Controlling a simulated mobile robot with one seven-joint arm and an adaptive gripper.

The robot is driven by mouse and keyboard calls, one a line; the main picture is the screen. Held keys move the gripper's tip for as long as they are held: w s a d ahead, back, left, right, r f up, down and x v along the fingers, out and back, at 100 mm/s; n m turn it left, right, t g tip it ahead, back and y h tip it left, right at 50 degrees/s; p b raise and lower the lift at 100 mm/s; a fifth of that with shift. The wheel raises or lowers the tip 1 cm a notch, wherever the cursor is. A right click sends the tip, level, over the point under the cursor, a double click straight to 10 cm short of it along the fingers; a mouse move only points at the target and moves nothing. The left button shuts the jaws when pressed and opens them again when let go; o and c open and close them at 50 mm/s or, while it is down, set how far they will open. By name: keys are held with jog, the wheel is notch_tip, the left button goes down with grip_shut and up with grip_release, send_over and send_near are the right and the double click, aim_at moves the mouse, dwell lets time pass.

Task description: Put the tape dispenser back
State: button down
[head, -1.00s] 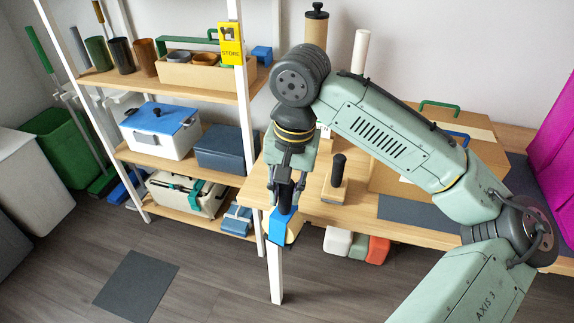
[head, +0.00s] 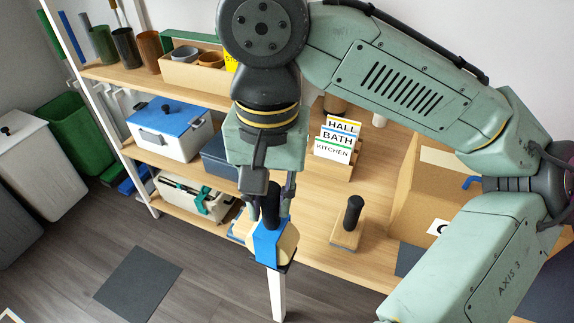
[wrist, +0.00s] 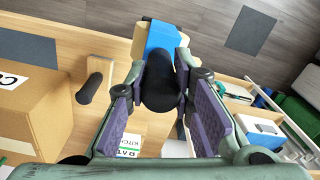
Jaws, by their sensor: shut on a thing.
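The tape dispenser (head: 268,243) has a blue body, a pale tan part and an upright black handle. It hangs over the table's front edge in the head view. My gripper (head: 268,192) points down and is shut on the black handle. In the wrist view the blue body (wrist: 164,38) shows beyond the handle (wrist: 160,88), between the two finger pads. The fingers hide part of the handle. I cannot tell whether its underside touches the table edge.
A wooden block with a black handle (head: 348,226) stands on the table (head: 318,200) to the right. Behind are a sign rack (head: 335,145) and a cardboard box (head: 415,190). The shelf unit (head: 100,75) at left holds cups and boxes. A dark mat (head: 138,283) lies on the floor.

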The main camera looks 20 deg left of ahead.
jog(key=w+a+f+p, duration=0.1)
jog(key=w+f, duration=0.1)
jog(key=w, duration=0.4)
jog(key=w+a+f+p, duration=0.1)
jog(key=w+f+p, duration=0.1)
jog(key=w, duration=0.4)
jog(key=shift+w+a+f, duration=0.35)
jog(key=shift+a, duration=0.05)
jog(key=shift+f, duration=0.1)
jog(key=c, duration=1.8)
grip_release()
jog(key=shift+f, duration=0.1)
jog(key=shift+c, duration=0.2)
jog(key=o, duration=0.4)
jog(key=shift+o, duration=0.2)
notch_tip(320, 180, up, 12)
jog(key=shift+d+r, duration=0.15)
jog(key=shift+r, duration=0.05)
